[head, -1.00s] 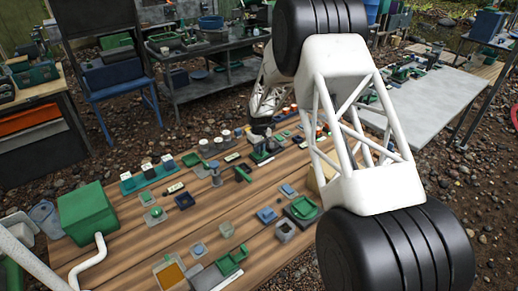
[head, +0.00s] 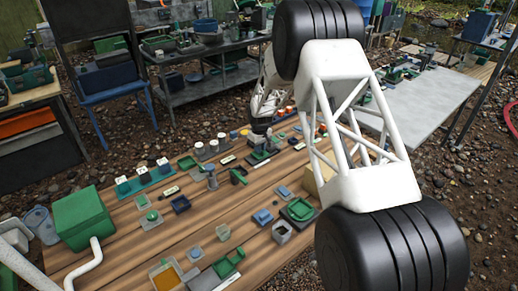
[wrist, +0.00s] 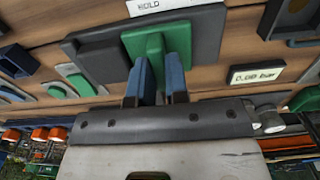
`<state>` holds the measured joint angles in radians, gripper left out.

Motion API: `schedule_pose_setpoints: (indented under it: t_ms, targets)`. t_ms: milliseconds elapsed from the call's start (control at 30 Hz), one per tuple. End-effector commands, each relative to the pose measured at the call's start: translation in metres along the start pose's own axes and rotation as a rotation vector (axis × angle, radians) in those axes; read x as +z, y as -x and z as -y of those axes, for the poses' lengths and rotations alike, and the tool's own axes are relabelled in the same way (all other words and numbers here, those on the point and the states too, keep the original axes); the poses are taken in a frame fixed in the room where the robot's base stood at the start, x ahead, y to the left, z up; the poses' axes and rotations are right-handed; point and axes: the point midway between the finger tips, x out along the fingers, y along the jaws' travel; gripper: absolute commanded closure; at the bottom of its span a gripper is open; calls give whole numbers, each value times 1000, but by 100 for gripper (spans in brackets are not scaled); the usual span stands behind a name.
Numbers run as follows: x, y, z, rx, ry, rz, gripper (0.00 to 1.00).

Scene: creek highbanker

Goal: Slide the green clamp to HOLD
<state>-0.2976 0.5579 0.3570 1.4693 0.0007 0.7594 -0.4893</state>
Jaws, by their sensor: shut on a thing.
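In the wrist view the green clamp (wrist: 142,46) sits on a dark grey base (wrist: 207,32), a little left of the base's middle. A white label reading HOLD (wrist: 165,5) lies just beyond the base, at the top of the picture. My gripper (wrist: 156,82) has its two blue fingers closed around the clamp's raised green part. In the head view my gripper (head: 262,137) is small and low over the far part of the wooden table, and the clamp there is too small to make out clearly.
In the wrist view a 0.08 bar display (wrist: 257,74) lies right of the fingers, and a green block (wrist: 83,70) lies left. The wooden table (head: 215,228) carries many small parts. A green box (head: 83,216) with a white pipe stands at its left.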

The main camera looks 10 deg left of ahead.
Motion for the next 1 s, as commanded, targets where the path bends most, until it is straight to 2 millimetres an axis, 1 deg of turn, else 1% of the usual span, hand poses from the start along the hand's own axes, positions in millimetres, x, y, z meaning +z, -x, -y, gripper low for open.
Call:
schedule_pose_setpoints:
  t_ms: [233, 400, 667, 800, 1000]
  targets:
    - [0, 0, -3, 2, -2, -2, 98]
    - [0, 0, -6, 3, -2, -3, 93]
    - [0, 0, -6, 3, -2, -3, 92]
    - [0, 0, -8, 3, -3, -3, 88]
    - [0, 1, -8, 3, -2, -3, 87]
